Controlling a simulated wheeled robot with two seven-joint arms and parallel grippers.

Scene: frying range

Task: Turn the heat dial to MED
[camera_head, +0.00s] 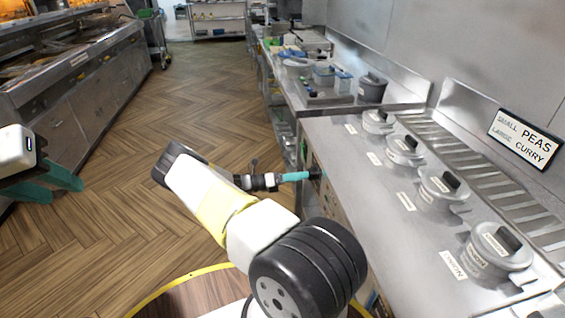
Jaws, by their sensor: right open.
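My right gripper (300,176) has teal fingers and reaches from the middle of the view to the front face of the steel counter (335,150). Its fingertips are at or very close to a dark part of that front face; contact cannot be told. It is open, though its fingers overlap in this view. The heat dial and its markings cannot be made out; the front panel is seen edge-on and is partly behind my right arm. My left gripper (65,191) is at the far left over the floor, with its teal fingers apart and empty.
Several lidded grey pots (441,189) stand in a row on the counter, with labels before them. A sign (525,139) reading small peas, large curry leans at the back right. A fryer line (80,90) stands at the far left. The wooden floor (150,130) between is clear.

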